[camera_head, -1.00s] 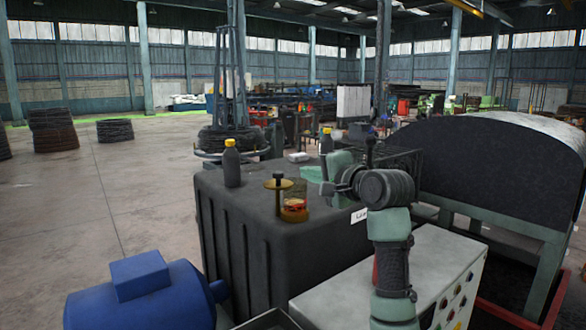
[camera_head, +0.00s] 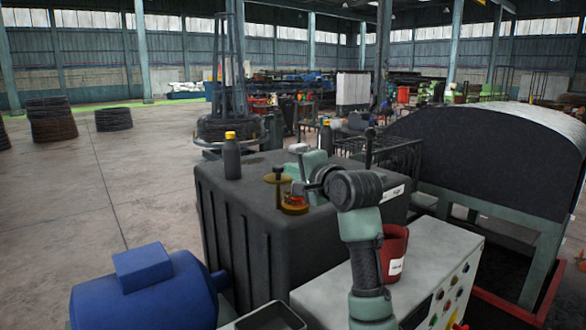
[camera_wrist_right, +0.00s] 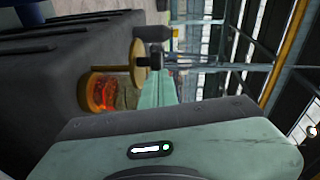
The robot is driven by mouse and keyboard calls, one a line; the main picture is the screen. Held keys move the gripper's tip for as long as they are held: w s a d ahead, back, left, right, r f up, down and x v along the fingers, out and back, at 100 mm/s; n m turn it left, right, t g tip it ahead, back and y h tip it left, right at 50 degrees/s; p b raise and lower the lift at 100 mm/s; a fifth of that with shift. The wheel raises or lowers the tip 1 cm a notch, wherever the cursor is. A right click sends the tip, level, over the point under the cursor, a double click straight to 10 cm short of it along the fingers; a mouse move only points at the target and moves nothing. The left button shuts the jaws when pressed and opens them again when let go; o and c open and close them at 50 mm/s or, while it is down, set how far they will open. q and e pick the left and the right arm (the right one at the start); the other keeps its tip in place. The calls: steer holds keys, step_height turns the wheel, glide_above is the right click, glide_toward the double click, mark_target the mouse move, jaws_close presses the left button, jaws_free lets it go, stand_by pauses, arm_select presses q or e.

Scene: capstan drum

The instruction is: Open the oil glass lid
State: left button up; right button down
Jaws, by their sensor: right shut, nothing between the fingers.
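The oil glass (camera_head: 295,205) is a small amber cup on top of the black tank. Its lid (camera_head: 276,179) is a brass disc with a dark knob, level and offset to the left above the cup, leaving part of the cup's top uncovered. My right gripper (camera_head: 299,188) is shut and empty, just right of the lid; I cannot tell whether it touches it. In the right wrist view, the lid (camera_wrist_right: 138,66) and the cup (camera_wrist_right: 99,92) appear sideways, with my teal finger (camera_wrist_right: 165,89) close to the knob. My left gripper is not in view.
A dark bottle with a yellow cap (camera_head: 232,159) stands on the black tank (camera_head: 240,220), left of the glass. A red bucket (camera_head: 395,252) stands on the control cabinet behind my right arm. A blue motor (camera_head: 145,290) is at the lower left.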

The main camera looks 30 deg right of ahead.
mark_target(279, 169)
steer(key=shift+w+a+r+m+h+p, duration=0.1)
steer(key=shift+a+m+h+p, duration=0.2)
steer(key=shift+a+p, duration=0.15)
steer(key=shift+w+a+r+m+h+p, duration=0.1)
steer(key=shift+a+m+h+p, duration=0.1)
steer(key=shift+a+h+p, duration=0.15)
steer(key=shift+w+a+p, duration=0.3)
steer(key=shift+a+p, duration=0.2)
steer(key=shift+a, duration=0.25)
steer(key=shift+w+a+f+p, duration=0.15)
steer(key=shift+w+a+p, duration=0.45)
steer(key=shift+a, duration=0.15)
